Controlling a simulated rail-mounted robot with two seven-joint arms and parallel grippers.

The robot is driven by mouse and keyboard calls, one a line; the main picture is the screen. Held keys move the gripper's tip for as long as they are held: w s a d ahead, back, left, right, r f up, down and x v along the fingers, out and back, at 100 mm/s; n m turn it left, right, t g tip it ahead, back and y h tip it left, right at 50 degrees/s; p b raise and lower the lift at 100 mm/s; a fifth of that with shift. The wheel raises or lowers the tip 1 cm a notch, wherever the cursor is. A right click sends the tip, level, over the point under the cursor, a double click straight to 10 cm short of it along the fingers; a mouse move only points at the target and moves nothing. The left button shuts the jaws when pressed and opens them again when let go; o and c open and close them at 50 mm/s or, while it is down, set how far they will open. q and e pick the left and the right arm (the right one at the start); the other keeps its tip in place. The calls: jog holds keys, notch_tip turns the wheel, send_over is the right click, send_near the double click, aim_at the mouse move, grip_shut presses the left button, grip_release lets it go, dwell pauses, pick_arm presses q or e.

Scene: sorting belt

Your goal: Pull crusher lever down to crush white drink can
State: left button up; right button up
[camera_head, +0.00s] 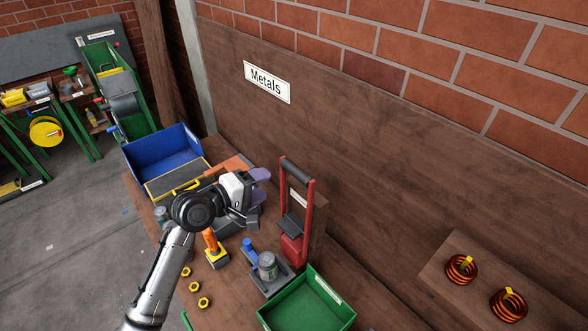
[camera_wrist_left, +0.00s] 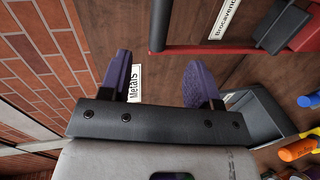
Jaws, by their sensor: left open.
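The can crusher has a red frame (camera_head: 309,205) with a black bar handle (camera_head: 297,170) across its raised top; the handle also shows upright in the left wrist view (camera_wrist_left: 158,22). My right gripper is not in view.
A green bin (camera_head: 339,312) stands in front of the crusher, and a blue bin (camera_head: 127,151) at the back left. Two copper coils (camera_head: 461,269) (camera_head: 509,304) sit on the right.

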pick_arm(q)
jog(key=shift+n, duration=0.4)
jog(key=p+x, duration=0.1)
jog(key=x, duration=1.2)
jog(key=shift+w+d, duration=0.2)
jog(key=shift+w, duration=0.1)
jog(key=shift+f, duration=0.1)
jog(key=shift+c, duration=0.4)
grip_shut()
